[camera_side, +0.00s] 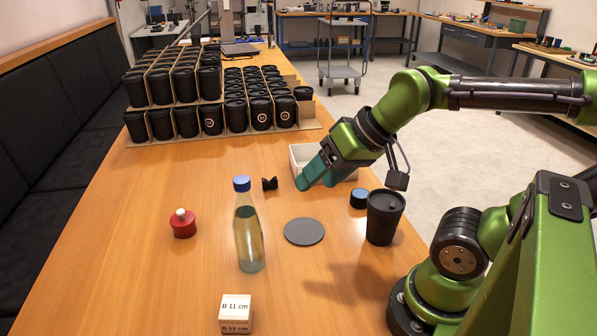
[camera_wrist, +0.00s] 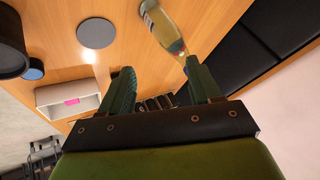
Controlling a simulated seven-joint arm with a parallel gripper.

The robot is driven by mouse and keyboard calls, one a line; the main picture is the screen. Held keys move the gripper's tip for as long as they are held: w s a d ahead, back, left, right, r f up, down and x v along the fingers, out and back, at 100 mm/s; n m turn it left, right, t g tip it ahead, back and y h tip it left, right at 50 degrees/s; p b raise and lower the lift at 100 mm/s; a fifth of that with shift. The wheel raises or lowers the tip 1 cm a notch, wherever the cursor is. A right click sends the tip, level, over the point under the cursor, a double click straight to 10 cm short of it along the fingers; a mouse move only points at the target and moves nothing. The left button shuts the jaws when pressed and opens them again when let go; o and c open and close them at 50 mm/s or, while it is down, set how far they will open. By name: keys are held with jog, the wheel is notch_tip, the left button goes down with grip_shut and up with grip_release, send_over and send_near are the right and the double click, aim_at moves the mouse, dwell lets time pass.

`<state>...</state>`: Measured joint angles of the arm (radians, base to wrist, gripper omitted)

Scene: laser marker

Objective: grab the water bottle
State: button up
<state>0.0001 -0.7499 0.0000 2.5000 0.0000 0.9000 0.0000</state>
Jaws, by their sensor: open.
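The water bottle (camera_side: 248,232) is clear with a blue cap and yellowish liquid. It stands upright on the wooden table in the side view. My gripper (camera_side: 316,180) is above the table to the right of the bottle and farther back, near the white box, and apart from the bottle. In the wrist view the bottle (camera_wrist: 163,27) shows at the top, beyond the fingers of my gripper (camera_wrist: 162,90). The two teal fingers are spread apart with nothing held between them.
A grey disc (camera_side: 304,231), a black cup (camera_side: 384,217), a blue-topped round item (camera_side: 359,198), a white box (camera_side: 300,158), a red item (camera_side: 183,223), a small black piece (camera_side: 270,184) and a labelled block (camera_side: 235,313) surround the bottle. Racked black cups (camera_side: 186,121) stand behind.

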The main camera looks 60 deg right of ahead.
jog(key=n+g+h, duration=0.1)
jog(key=n+h, duration=0.1)
jog(key=n, duration=0.2)
send_near(243, 181)
jog(key=x, duration=1.1)
grip_shut()
dwell(1.2)
jog(key=shift+r, duration=0.1)
